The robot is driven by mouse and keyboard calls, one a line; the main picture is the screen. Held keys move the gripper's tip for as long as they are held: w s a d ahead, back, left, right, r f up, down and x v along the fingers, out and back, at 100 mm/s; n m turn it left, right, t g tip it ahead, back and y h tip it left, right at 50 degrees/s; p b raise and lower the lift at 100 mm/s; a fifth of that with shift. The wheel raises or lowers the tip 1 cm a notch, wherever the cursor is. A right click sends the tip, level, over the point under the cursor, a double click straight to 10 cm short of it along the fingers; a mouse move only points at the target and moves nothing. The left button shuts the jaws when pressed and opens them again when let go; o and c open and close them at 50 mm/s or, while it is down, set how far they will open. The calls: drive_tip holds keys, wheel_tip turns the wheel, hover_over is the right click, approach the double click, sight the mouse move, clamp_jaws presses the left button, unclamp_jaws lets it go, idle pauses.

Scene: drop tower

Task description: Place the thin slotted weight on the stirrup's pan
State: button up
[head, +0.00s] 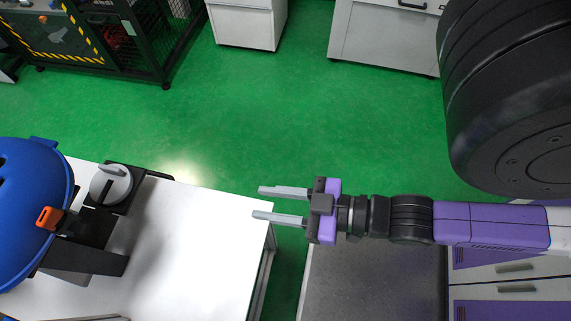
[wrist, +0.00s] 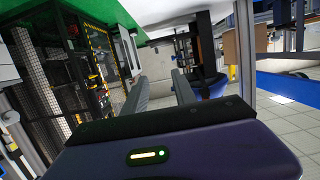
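My gripper (head: 258,203) is open and empty, its two grey fingers apart over the right edge of the white table in the head view. Its fingers also show in the wrist view (wrist: 159,78), with nothing between them. A round grey piece (head: 110,187) with a lighter bar across it sits on a black block on the table, left of my gripper and well apart from it. I cannot tell whether it is the slotted weight. I cannot make out the stirrup or its pan in either view.
A large blue rounded body (head: 28,205) with an orange clip (head: 49,217) covers the table's left part. The white table top (head: 190,250) is bare between the black block and my gripper. A grey-topped cabinet (head: 375,280) stands beneath my arm. Green floor (head: 300,110) lies beyond.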

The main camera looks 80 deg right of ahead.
drive_tip(key=shift+g, duration=0.3)
drive_tip(key=s+r, duration=0.2)
drive_tip(key=s, duration=0.1)
drive_tip(key=shift+r, duration=0.35)
drive_tip(key=shift+r+p, duration=0.4)
